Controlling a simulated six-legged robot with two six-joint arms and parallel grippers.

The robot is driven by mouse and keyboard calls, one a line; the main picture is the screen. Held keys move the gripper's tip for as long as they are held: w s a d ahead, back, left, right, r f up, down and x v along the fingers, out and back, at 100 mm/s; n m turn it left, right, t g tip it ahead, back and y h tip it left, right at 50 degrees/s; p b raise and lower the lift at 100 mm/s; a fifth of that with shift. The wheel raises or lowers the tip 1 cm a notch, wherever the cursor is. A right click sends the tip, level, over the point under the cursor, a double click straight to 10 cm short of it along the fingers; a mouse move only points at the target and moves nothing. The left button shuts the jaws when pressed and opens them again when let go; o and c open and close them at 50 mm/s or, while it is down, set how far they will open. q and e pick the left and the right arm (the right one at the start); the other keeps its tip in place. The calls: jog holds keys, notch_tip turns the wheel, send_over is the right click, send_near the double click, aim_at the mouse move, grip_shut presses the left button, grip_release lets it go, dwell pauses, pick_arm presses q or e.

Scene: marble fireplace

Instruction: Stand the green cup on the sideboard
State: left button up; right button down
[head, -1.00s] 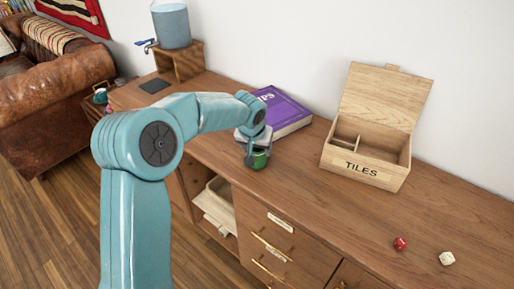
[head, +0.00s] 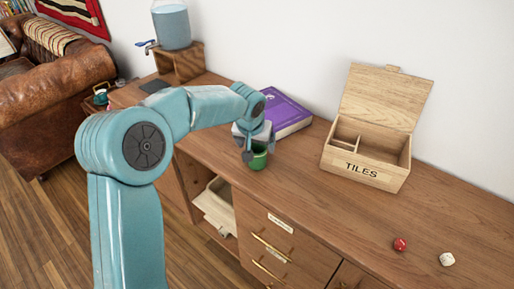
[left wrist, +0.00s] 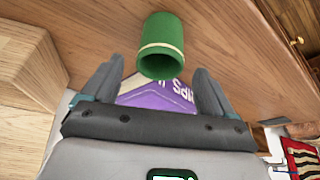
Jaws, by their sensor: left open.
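The green cup (head: 258,158) stands upright on the sideboard (head: 330,212), near its front edge and in front of the purple book. In the left wrist view the cup (left wrist: 163,38) shows its open rim and a pale band, with its mouth towards the camera. My right gripper is not in view.
A purple book (head: 283,112) lies behind the gripper. An open wooden TILES box (head: 362,170) stands to the right. A red die (head: 400,244) and a white die (head: 447,259) lie farther right. A water dispenser (head: 171,26) stands at the back left. The sideboard's middle is clear.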

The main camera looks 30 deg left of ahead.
pick_arm(q)
jog(key=v, duration=0.8)
jog(key=shift+r, duration=0.35)
jog(key=shift+s, duration=0.1)
jog(key=shift+f, duration=0.1)
